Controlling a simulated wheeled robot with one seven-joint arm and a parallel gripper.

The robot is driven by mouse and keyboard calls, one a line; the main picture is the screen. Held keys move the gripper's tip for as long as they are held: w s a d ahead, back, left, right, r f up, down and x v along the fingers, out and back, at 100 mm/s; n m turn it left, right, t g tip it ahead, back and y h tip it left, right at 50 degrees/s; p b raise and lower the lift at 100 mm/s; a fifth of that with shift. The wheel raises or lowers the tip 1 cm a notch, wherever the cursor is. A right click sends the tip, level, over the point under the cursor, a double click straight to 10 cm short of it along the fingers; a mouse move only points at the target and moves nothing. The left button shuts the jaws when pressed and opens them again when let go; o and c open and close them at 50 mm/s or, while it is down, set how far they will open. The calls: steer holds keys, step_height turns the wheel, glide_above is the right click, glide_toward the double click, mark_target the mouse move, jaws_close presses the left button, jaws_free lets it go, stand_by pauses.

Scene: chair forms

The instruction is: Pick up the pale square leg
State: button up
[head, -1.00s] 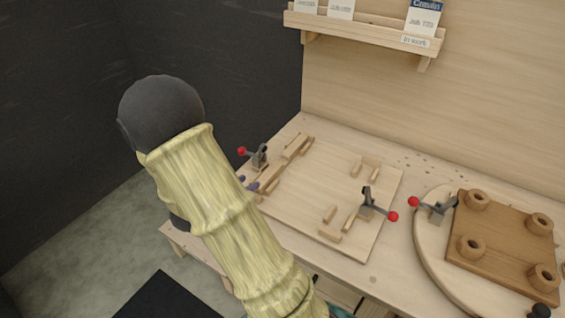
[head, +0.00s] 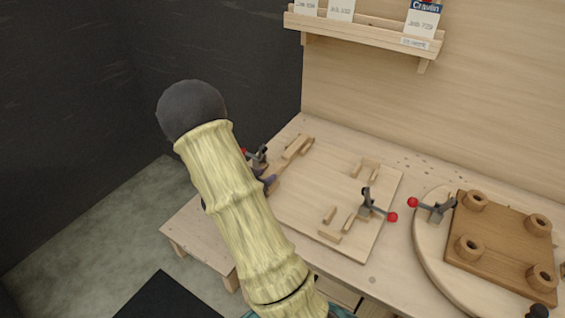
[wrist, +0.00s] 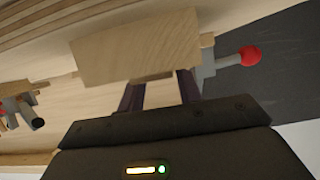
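My gripper's dark purple fingers (head: 268,183) are at the left side of the jig board, beside a pale wooden piece (head: 280,170), partly hidden by my arm. In the wrist view, a pale square-edged wooden block (wrist: 135,48), which looks like the square leg, lies across the tips of my gripper (wrist: 158,84). The two fingers stand apart, and the block hides their tips. I cannot tell whether they touch or squeeze it.
The pale jig board (head: 320,190) carries small wooden stops and clamps with red knobs, one clamp (head: 370,205) at its right. A round turntable (head: 432,250) with a brown seat panel (head: 505,242) is at right. A card shelf (head: 365,32) hangs on the wall.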

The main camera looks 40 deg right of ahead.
steer(key=x, duration=0.2)
steer(key=shift+w+d, duration=0.1)
steer(key=shift+d, duration=0.15)
steer(key=c, duration=0.7)
steer(key=shift+c, duration=0.2)
